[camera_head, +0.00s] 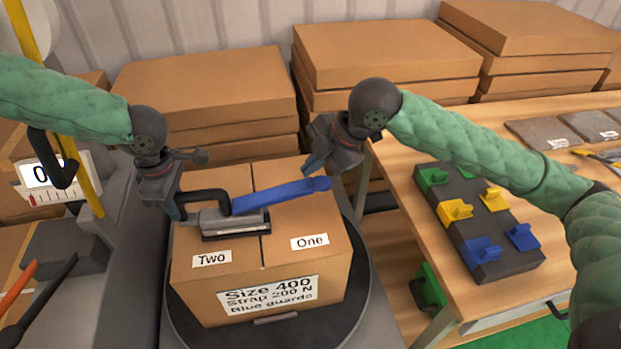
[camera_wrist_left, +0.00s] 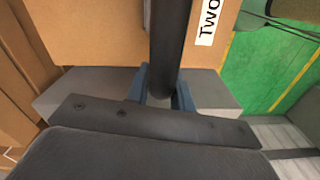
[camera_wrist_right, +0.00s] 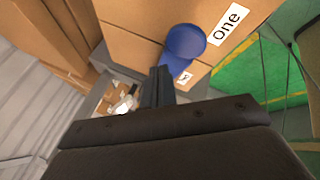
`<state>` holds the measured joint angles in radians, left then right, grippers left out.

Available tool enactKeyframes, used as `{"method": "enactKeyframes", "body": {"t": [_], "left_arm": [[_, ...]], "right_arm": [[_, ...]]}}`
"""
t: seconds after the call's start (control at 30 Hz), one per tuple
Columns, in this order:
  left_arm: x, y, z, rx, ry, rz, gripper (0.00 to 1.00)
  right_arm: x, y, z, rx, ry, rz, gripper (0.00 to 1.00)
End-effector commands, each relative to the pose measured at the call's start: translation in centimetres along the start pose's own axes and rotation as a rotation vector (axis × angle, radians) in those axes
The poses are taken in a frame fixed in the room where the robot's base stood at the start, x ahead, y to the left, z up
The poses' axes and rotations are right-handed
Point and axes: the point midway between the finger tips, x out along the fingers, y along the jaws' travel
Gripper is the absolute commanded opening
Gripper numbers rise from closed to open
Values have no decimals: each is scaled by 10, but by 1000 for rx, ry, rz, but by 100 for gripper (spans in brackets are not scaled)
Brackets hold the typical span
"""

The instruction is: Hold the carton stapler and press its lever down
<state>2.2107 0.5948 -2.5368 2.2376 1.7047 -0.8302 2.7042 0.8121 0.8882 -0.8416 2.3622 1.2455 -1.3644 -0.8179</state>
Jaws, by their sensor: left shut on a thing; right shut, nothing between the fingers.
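The carton stapler (camera_head: 235,222) sits on top of the carton, across the seam, with a grey body, a black handle and a blue lever (camera_head: 280,195) slanting up to the right. My left gripper (camera_head: 178,212) is shut on the stapler's black handle (camera_head: 205,195) at its left end; the handle also shows between the fingers in the left wrist view (camera_wrist_left: 168,50). My right gripper (camera_head: 312,168) is shut and empty, just above the lever's round blue end. In the right wrist view the blue knob (camera_wrist_right: 186,42) lies just beyond the fingertips (camera_wrist_right: 160,75); I cannot tell whether they touch.
The carton (camera_head: 215,290), with labels "Two", "One" and "Size 400", stands on a dark round turntable (camera_head: 365,290). A wooden table at right holds a black board (camera_head: 480,225) with coloured blocks. Stacked flat cartons (camera_head: 205,85) stand behind. A scale (camera_head: 55,185) is at left.

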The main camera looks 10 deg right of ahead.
Motion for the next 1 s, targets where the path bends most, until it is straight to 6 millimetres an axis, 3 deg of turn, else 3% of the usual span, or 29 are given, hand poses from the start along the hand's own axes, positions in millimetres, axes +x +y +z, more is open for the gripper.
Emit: {"method": "enactKeyframes", "body": {"t": [0.43,1.0], "left_arm": [[1,-1,0,1,1,-2,0],[1,-1,0,1,0,-2,0]], "right_arm": [[-3,3,-2,-1,0,2,0],[-33,24,-24,-2,1,1,0]]}}
